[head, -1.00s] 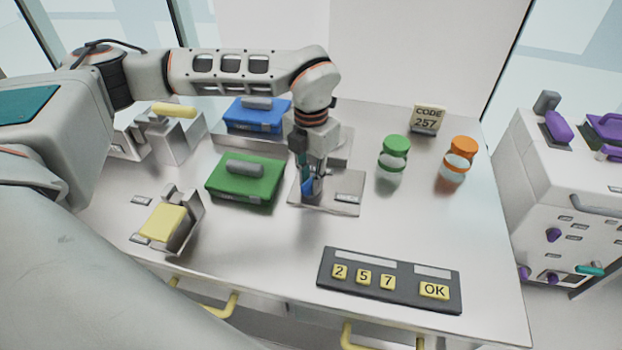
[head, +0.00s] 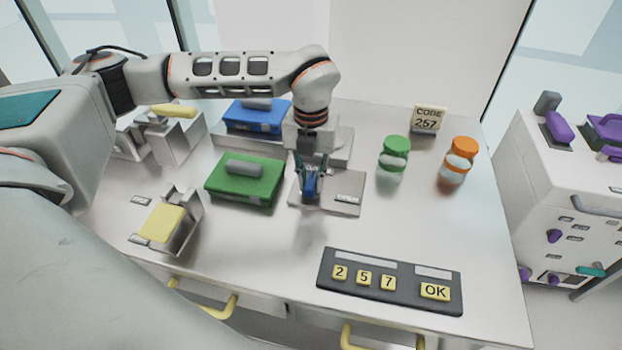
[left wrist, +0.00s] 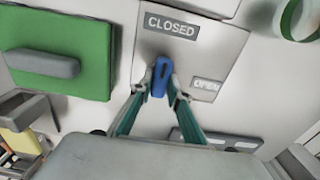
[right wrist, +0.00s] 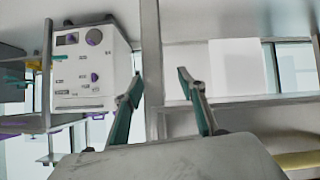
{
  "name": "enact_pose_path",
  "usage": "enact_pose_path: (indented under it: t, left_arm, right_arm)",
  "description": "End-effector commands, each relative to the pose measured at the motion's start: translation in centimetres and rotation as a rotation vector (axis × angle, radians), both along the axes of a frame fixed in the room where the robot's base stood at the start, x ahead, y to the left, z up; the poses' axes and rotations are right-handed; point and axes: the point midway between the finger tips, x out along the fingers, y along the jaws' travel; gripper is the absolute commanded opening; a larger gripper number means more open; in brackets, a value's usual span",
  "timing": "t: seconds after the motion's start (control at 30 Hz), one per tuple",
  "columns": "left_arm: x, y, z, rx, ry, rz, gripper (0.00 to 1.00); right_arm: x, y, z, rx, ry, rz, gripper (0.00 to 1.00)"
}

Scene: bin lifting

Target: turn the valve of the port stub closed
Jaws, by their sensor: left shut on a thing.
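The port stub's valve has a blue handle (head: 311,184) on a grey plate (head: 345,182) right of the green-lidded box. My left gripper (head: 310,178) points down and is shut on the handle. In the left wrist view the blue handle (left wrist: 160,76) sits between the fingertips (left wrist: 162,84), its length running roughly up the picture, toward the CLOSED label (left wrist: 171,26). The OPEN label (left wrist: 206,85) lies to its right. The stub under the handle is hidden. My right gripper (right wrist: 157,83) is open and empty, away from the table.
A green box (head: 245,181) stands close left of the plate, a blue box (head: 257,117) behind. Green-capped (head: 395,150) and orange-capped (head: 461,155) jars and a CODE 257 sign (head: 428,119) stand right. A keypad (head: 389,281) lies in front.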

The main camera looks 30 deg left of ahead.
Motion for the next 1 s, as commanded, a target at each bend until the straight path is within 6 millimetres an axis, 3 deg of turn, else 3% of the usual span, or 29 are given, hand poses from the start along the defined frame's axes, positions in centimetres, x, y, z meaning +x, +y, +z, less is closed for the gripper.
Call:
enact_pose_path:
  t: [0.27,0.3,0.37,0.77,1.0]
  left_arm:
    - [0.0,0.0,0.0,0.0,-0.001,0.003,0.0]
    - [0.0,0.0,0.0,0.0,-0.001,0.003,0.22]
    - [0.0,0.0,0.0,0.0,0.0,0.003,0.33]
    - [0.0,0.0,0.4,0.0,-0.001,0.001,0.33]
    - [0.2,0.0,4.1,-0.001,-0.005,0.002,0.33]
  right_arm:
    - [0.1,0.0,0.2,0.001,-0.003,0.0,0.4]
    - [0.1,0.0,0.2,0.001,-0.003,0.0,0.4]
    - [0.1,0.0,0.2,0.001,-0.003,0.0,0.4]
    - [-0.1,-0.1,-0.1,-0.003,0.002,0.0,0.4]
    - [0.0,0.0,0.0,-0.001,0.001,0.0,0.4]
